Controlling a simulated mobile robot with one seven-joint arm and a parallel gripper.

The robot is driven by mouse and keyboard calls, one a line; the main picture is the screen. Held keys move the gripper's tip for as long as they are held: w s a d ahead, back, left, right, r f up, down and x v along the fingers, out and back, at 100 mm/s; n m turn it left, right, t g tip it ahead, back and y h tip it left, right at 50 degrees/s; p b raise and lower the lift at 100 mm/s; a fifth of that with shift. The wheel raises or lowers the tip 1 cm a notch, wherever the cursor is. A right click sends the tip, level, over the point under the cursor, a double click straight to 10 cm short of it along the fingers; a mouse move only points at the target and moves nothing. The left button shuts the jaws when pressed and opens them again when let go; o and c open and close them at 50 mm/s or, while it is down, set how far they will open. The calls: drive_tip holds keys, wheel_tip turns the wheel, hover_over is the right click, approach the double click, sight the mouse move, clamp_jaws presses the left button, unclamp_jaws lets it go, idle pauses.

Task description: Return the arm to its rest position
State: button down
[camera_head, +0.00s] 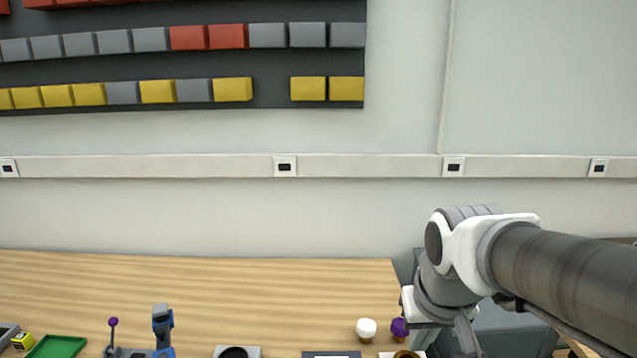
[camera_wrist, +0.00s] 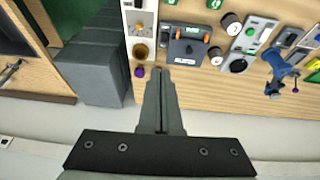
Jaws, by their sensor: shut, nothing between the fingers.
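My gripper (camera_wrist: 160,76) is shut and empty in the wrist view, its two dark grey fingers together. It points toward the wooden table (camera_wrist: 205,105), whose near part holds several devices. In the head view part of my gripper (camera_head: 466,335) shows at the lower right, below my bent wrist, and its tips are cut off by the bottom edge. My arm reaches in from the right edge, beyond the table's right end.
A white knob (camera_head: 366,329) and a purple knob (camera_head: 399,328) stand near my wrist. A grey cabinet (camera_wrist: 95,62) adjoins the table. The table's back strip is clear.

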drive_tip(key=s+r+t, duration=0.1)
drive_tip(key=s, duration=0.7)
drive_tip(key=shift+s+a+r, duration=0.15)
drive_tip(key=shift+s+a, duration=0.05)
drive_tip(key=shift+s, duration=0.2)
idle(0.4)
